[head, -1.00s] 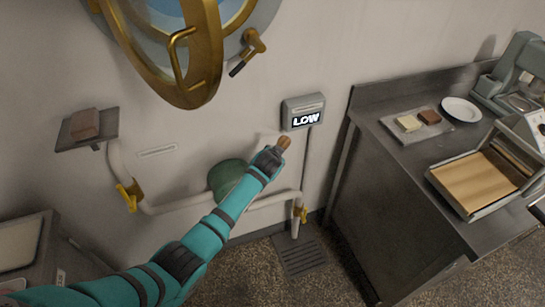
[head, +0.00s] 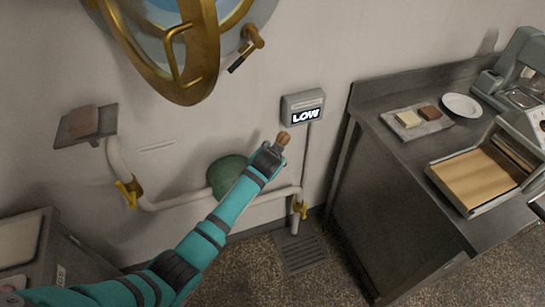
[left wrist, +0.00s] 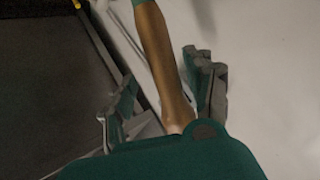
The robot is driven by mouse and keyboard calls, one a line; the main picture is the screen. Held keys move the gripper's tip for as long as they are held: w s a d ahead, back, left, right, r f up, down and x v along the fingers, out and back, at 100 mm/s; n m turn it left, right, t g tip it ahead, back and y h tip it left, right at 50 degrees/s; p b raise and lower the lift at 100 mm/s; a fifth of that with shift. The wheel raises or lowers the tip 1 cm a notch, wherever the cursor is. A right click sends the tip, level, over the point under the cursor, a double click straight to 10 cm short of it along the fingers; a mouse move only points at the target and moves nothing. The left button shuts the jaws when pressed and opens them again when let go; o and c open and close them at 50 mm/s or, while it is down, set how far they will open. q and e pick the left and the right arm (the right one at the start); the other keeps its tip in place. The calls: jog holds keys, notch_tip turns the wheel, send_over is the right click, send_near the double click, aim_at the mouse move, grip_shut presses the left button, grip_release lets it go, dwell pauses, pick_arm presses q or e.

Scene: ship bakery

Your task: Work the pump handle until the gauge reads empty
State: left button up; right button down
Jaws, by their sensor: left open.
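The gauge (head: 304,115) on the wall reads LOW. The green rounded pump body (head: 230,176) sits low on the wall, partly behind my left arm. The brown wooden pump handle (head: 284,138) shows its end just beyond my left gripper (head: 270,158). In the left wrist view the handle (left wrist: 158,55) runs between the two spread fingers of my left gripper (left wrist: 165,92), and the fingers stand apart from it. The handle's lower end is hidden behind the gripper's palm.
A pale pipe (head: 172,203) with yellow valves runs along the wall. A brass porthole (head: 190,45) hangs open above. A steel counter (head: 400,165) with a tray, plate and machine stands at right. A floor drain (head: 299,251) lies below the gauge.

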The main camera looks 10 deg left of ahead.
pick_arm(q)
jog(key=v, duration=0.8)
jog(key=shift+s+r, duration=0.25)
jog(key=shift+s, duration=0.1)
jog(key=shift+d, duration=0.1)
dwell(0.7)
